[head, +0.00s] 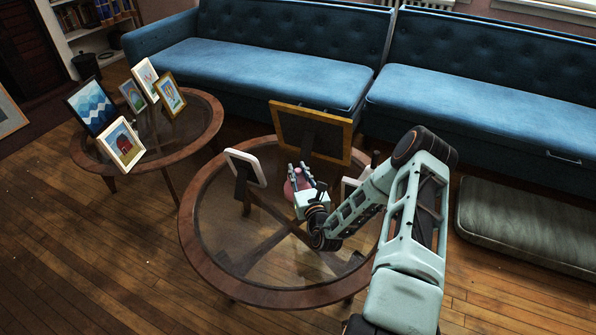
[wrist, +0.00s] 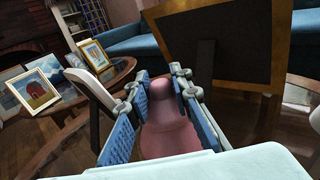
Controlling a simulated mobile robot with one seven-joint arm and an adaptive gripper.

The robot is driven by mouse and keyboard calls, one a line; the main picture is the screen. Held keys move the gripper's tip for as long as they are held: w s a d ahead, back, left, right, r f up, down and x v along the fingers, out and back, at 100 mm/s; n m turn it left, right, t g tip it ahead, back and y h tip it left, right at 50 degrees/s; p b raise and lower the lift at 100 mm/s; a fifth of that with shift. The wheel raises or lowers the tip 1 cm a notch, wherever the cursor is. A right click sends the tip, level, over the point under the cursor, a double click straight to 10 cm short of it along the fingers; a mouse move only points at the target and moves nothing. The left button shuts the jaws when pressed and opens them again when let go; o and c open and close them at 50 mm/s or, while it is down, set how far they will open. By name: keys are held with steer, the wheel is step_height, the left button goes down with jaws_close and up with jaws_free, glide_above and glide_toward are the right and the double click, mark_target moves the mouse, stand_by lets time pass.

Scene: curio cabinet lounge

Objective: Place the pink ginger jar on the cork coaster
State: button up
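The pink ginger jar (wrist: 168,128) stands between the two fingers of my gripper (wrist: 163,82) in the wrist view. Its rounded top points away from the wrist and its wider body is nearest me. The blue finger pads lie close along both sides, but I cannot tell whether they touch it. In the head view the jar (head: 290,188) shows partly behind my gripper (head: 302,172), over the round glass table (head: 192,232). I cannot make out the cork coaster in either view.
A large gold-framed picture (head: 347,140) stands just behind the jar. A white frame (head: 232,153) stands to its left, and another white frame (head: 347,188) is partly hidden by my arm. The table's front glass is clear. A second table (head: 216,112) holds several frames.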

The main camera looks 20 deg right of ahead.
steer(key=o, duration=0.4)
steer(key=shift+r, duration=0.1)
steer(key=shift+s+r, duration=0.1)
steer(key=shift+r, duration=0.05)
steer(key=s+p, duration=0.1)
steer(key=s, duration=0.3)
steer(key=s+p, duration=0.1)
steer(key=s, duration=0.3)
steer(key=s+a+p, duration=0.1)
steer(key=s, duration=0.2)
steer(key=shift+s+p, duration=0.35)
steer(key=shift+s, duration=0.05)
